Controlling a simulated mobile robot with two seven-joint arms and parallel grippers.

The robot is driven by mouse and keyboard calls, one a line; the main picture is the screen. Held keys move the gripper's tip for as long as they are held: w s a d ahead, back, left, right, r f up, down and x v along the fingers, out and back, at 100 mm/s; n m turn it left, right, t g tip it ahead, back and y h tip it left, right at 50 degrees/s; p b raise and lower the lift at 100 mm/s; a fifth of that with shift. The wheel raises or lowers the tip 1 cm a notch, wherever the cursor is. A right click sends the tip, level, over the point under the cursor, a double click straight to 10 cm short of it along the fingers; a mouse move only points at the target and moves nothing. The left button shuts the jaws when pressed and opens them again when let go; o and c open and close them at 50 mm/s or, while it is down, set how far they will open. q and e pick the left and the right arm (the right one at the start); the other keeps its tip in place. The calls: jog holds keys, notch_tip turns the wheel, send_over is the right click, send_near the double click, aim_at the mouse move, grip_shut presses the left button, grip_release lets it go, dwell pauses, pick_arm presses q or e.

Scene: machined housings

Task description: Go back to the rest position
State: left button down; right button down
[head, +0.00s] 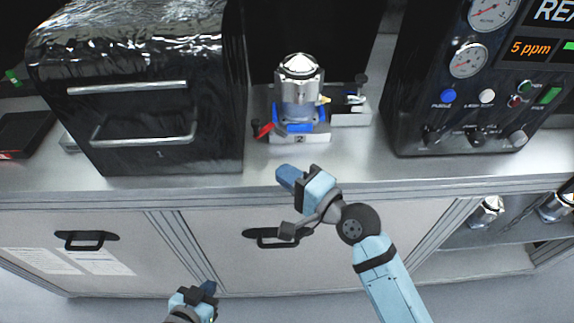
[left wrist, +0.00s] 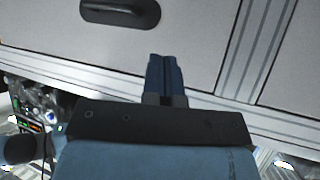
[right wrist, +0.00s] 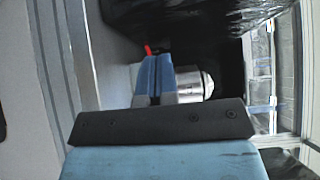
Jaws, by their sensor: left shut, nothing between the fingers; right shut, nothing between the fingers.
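My left gripper (head: 209,288) is low in front of the cabinet doors, at the bottom of the head view. Its fingers (left wrist: 164,75) are closed together and empty in the left wrist view. My right gripper (head: 288,176) is in front of the counter's front edge, below the silver housing in the picture. Its fingers (right wrist: 153,78) are shut with nothing between them. The silver metal housing (head: 299,88) stands upright in a blue and white fixture (head: 310,136) on the counter, apart from both grippers. The right wrist view shows the housing (right wrist: 207,84) partly hidden behind the fingers.
A black box with two metal handles (head: 140,90) stands left of the fixture. A black control panel with gauges (head: 470,110) stands to the right. The counter edge (head: 230,190) runs above cabinet doors with dark handles (head: 86,240). More housings (head: 487,211) sit on a lower shelf at right.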

pick_arm(q)
jog(key=r+p, duration=0.3)
jog(key=shift+s+a+r+p, duration=0.1)
jog(key=shift+a+r+p, duration=0.1)
jog(key=shift+r+p, duration=0.1)
jog(key=c, duration=1.4)
grip_release()
jog(key=shift+o, duration=0.7)
jog(key=shift+f, duration=0.1)
pick_arm(e)
jog(key=s+d+f+n+h, duration=0.5)
jog(key=s+d+f, duration=0.2)
jog(key=d+f, duration=0.3)
jog(key=s+d+f+n+h, duration=0.5)
jog(key=s+d+f, duration=0.3)
jog(key=d+f, duration=0.2)
jog(key=shift+s+d+f+n+g+h, duration=0.2)
jog(key=shift+d+f+n+g+h, duration=0.25)
jog(key=shift+f, duration=0.45)
pick_arm(q)
jog(key=shift+d, duration=0.1)
